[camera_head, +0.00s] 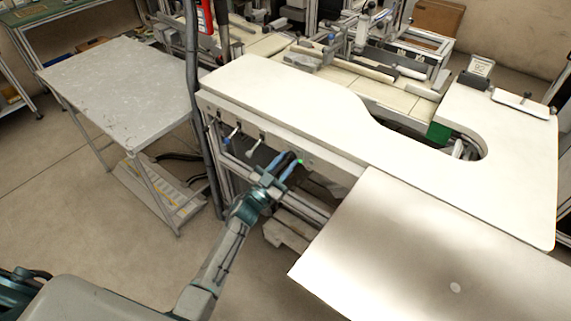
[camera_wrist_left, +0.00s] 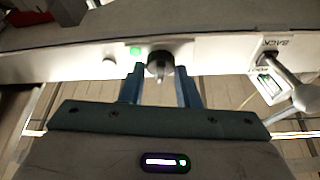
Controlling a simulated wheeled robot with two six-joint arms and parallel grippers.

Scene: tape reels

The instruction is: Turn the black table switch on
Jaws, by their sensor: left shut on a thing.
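The black table switch (camera_wrist_left: 160,64) is a round dark knob on the white front panel (camera_wrist_left: 215,52) of the table. In the left wrist view it sits between the two blue fingers of my left gripper (camera_wrist_left: 161,80), which is shut on it. In the head view my left gripper (camera_head: 286,167) is at the table's front edge and hides the switch. My right gripper is out of view.
A lever (camera_wrist_left: 288,82) labelled "BACK" stands right of the switch in the wrist view. Levers (camera_head: 254,147) line the panel left of my gripper in the head view. A grey side table (camera_head: 120,85) stands left, and a pale lower surface (camera_head: 420,245) lies right.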

